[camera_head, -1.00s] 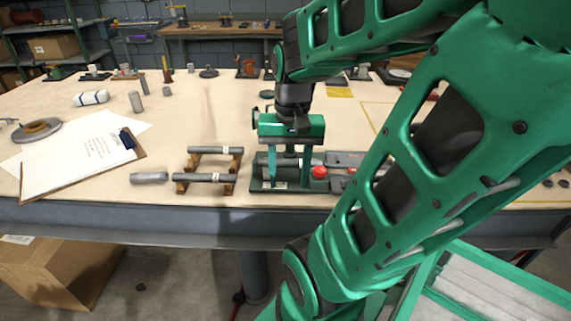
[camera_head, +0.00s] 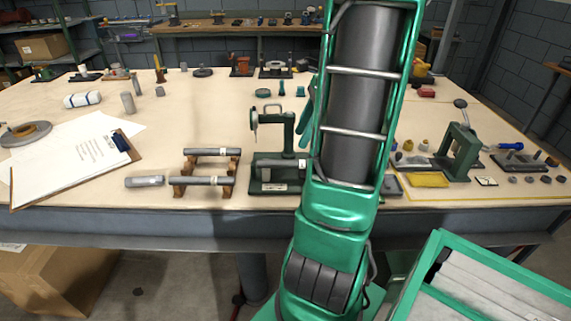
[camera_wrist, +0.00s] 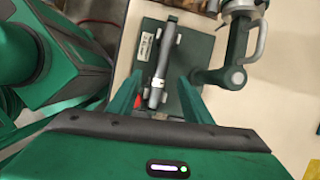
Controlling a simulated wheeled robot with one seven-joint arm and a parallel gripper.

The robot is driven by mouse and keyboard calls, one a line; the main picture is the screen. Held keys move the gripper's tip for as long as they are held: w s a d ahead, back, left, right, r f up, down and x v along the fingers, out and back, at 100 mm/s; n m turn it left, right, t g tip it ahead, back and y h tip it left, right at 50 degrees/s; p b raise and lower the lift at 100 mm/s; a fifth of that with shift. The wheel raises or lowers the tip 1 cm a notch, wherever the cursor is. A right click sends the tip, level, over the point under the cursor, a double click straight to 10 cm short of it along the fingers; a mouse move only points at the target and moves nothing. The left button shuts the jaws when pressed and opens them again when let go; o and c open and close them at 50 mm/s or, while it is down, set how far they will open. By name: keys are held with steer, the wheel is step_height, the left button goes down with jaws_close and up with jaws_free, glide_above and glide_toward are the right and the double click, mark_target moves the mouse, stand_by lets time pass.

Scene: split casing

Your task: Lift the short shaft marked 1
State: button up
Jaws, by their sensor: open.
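A grey shaft (camera_head: 276,165) with a pale band lies across the green gauge stand (camera_head: 262,187). In the wrist view this shaft (camera_wrist: 163,60) rests on supports on the green base plate (camera_wrist: 186,90). My gripper (camera_wrist: 160,80) is open, its green fingers on either side of the shaft's banded end in the picture; contact is not visible. Other grey shafts lie on a wooden rack, a rear one (camera_head: 212,152) and a front one (camera_head: 200,181), and one short one (camera_head: 145,181) lies on the table to its left. I cannot read a number on any shaft. My arm hides the gripper in the head view.
The dial gauge's upright arm (camera_head: 288,131) rises beside the shaft; it is close to my right finger in the wrist view (camera_wrist: 238,50). A clipboard (camera_head: 75,160) lies at left. A green press (camera_head: 460,150) and small parts stand at right.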

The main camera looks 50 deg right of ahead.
mark_target(289, 164)
steer(key=shift+d+f+m, duration=0.4)
steer(key=shift+d+m, duration=0.1)
steer(key=shift+d, duration=0.1)
steer(key=x, duration=0.4)
steer(key=shift+w+a+f, duration=0.15)
steer(key=shift+w+f, duration=0.05)
steer(key=shift+f, duration=0.1)
steer(key=shift+x, duration=2.65)
steer(key=shift+s+a, duration=0.1)
steer(key=shift+c, duration=0.3)
steer(key=c, duration=1)
jaws_close()
steer(key=shift+r, duration=0.15)
